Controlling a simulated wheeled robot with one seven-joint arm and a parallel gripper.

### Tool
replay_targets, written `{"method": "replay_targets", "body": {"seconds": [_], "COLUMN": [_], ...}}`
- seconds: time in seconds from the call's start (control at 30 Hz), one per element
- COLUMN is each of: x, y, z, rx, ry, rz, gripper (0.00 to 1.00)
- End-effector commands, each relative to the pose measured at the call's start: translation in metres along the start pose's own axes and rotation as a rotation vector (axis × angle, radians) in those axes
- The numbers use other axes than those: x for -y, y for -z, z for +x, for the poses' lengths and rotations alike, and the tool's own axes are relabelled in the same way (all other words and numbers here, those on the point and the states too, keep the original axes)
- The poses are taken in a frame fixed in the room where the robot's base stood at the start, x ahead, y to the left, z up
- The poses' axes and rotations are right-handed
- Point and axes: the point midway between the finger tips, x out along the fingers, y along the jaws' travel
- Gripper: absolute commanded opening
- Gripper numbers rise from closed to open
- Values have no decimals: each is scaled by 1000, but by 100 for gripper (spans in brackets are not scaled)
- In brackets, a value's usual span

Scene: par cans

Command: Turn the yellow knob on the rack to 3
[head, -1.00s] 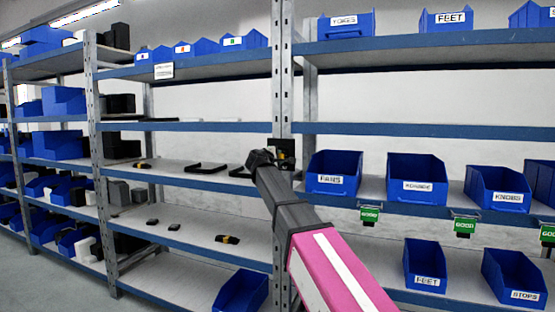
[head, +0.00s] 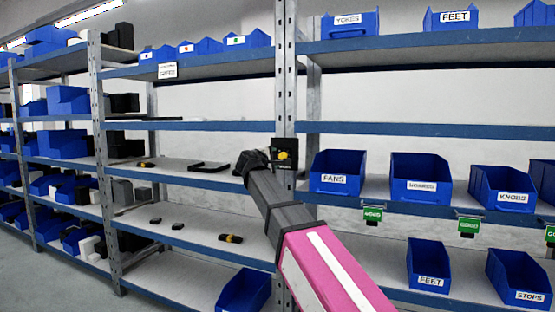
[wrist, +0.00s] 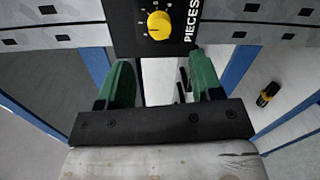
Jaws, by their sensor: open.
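The yellow knob (head: 285,155) sits on a small black panel (head: 291,146) fixed to the rack's upright post. In the wrist view the knob (wrist: 159,25) is near the top centre, with dial marks around it and the word PIECES beside it. The dial figures are too small to read. My gripper (wrist: 160,78) is open and empty, its two green fingers spread below the knob in that view and apart from it. In the head view the end of my arm (head: 250,163) is just left of the panel; the fingers are not clear there.
The grey rack post (head: 285,80) stands behind the panel, with blue-edged shelves (head: 430,131) on both sides. Blue bins, including FANS (head: 336,186) and KNOBS (head: 501,190), stand to the right. A yellow-and-black item (head: 231,239) lies on a lower left shelf.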

Motion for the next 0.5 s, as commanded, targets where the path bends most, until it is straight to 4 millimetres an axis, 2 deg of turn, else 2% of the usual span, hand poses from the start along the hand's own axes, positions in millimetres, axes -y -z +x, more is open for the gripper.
{"method": "replay_targets", "body": {"seconds": [0.03,0.2,0.5], "x": [1,0,0], "y": [-1,0,0], "z": [-10,-25,-29], "rx": [-2,-1,0], "ry": [-1,0,0], "rz": [0,1,1], "gripper": [59,59,59]}}
